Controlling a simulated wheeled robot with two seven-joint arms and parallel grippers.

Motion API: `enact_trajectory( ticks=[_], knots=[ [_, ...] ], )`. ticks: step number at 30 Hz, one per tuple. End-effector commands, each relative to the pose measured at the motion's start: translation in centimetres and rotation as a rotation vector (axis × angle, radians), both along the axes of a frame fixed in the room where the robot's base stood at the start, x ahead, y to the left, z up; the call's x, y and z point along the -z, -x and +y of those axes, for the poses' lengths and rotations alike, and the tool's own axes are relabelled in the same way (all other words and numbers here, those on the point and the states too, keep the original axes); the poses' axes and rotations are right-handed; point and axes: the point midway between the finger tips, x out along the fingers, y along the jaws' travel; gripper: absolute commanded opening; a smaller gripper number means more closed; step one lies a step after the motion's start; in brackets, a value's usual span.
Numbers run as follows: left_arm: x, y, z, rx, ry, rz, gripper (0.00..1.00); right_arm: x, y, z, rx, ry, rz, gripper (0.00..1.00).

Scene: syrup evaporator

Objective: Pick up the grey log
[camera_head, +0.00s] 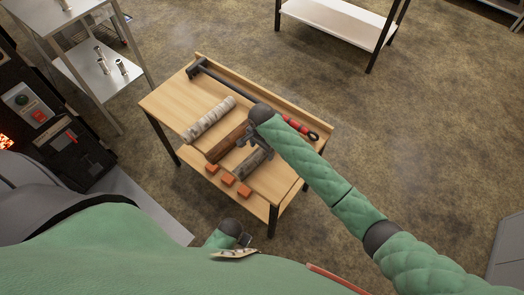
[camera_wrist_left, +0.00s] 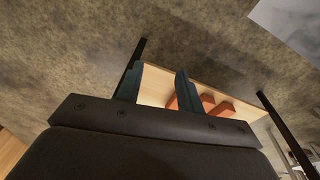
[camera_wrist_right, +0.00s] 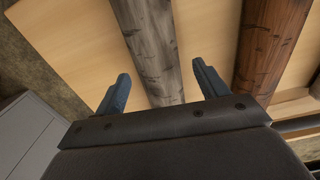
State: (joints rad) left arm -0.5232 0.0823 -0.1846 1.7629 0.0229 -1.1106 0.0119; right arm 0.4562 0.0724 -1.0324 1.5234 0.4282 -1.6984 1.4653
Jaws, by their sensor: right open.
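The grey log (camera_head: 255,163) lies on the wooden table's top, the front-right one of three logs. My right gripper (camera_head: 252,138) is open above the logs, close to the grey log's far end. In the right wrist view the grey log (camera_wrist_right: 155,50) runs between the two spread fingers (camera_wrist_right: 160,82); no clear contact shows. My left gripper (camera_head: 245,240) is low in front of the table.
A brown log (camera_head: 225,143) lies close beside the grey one, and a pale birch log (camera_head: 209,118) is beyond it. A dark bar with a red-banded handle (camera_head: 297,125) lies along the table's back. A metal shelf (camera_head: 88,68) stands left.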

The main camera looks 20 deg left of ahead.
Motion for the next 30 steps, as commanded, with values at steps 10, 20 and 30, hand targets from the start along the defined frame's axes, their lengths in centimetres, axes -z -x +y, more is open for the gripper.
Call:
enact_trajectory(
  ticks=[10,20,30],
  knots=[
    [1.6,0.7,0.3,0.000,-0.003,0.001,0.37,1.7,0.0,-0.1,0.001,0.000,-0.001,0.73],
    [1.6,0.6,0.3,-0.001,-0.002,0.002,0.37,1.7,0.0,-0.1,0.001,0.000,-0.001,0.29],
    [1.6,0.6,0.2,-0.002,-0.001,0.002,0.37,1.5,-0.1,-0.1,0.001,0.000,-0.001,0.17]
  ],
)
